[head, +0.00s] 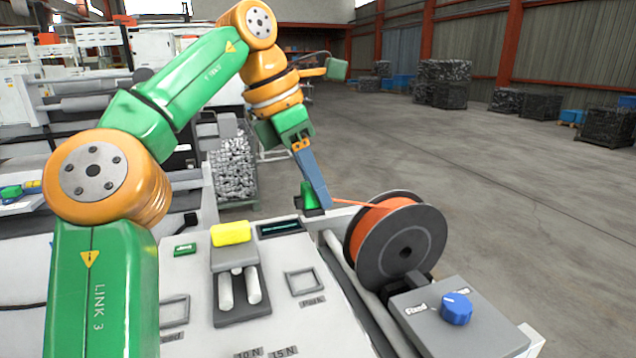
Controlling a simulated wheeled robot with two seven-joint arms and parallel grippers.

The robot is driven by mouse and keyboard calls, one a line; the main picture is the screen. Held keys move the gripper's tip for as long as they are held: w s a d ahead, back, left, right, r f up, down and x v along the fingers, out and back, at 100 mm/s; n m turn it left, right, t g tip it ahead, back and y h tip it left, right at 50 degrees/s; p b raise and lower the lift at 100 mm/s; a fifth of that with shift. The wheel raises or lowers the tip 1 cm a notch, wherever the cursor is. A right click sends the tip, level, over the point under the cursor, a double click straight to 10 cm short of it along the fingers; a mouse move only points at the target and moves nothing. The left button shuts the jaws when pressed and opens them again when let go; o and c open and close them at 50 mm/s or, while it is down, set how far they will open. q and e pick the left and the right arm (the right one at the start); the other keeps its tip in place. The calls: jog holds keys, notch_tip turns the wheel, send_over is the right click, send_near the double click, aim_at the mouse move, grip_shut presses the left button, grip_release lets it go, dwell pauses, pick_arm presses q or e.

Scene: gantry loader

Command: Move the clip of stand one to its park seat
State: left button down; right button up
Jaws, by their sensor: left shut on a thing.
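My left gripper (318,203) reaches down from above at the far edge of the light panel, its long blue-grey fingers slanting to the right. It is shut on a small green piece with a dark base, apparently the clip (308,194); the fingers hide part of it. An orange strand runs from beside the fingertips to the orange spool (378,222). The park seat (303,281), a square grey frame labelled "Park", looks empty on the panel, nearer than the gripper. My right gripper is out of view.
A grey block (242,305) with two white pins stands left of the park seat, with a yellow block (231,233) behind it. Another square frame (174,311) is at the left. A grey box with a blue knob (457,309) stands right. The floor beyond is open.

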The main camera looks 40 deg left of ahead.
pick_arm(q)
jog(key=f, duration=0.2)
jog(key=s+f, duration=0.1)
jog(key=f, duration=0.1)
jog(key=s+f, duration=0.1)
jog(key=f, duration=0.1)
jog(key=shift+f, duration=0.35)
jog(key=f+b, duration=0.1)
jog(key=f, duration=0.1)
jog(key=s+f, duration=0.1)
jog(key=shift+f+b, duration=0.4)
jog(key=shift+b+x, duration=0.45)
jog(key=shift+x, duration=0.35)
jog(key=shift+a, duration=0.2)
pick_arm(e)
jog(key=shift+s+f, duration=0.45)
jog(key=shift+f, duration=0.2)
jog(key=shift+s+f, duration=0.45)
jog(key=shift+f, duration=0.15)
pick_arm(q)
jog(key=c, duration=0.5)
grip_release()
jog(key=shift+r, duration=0.1)
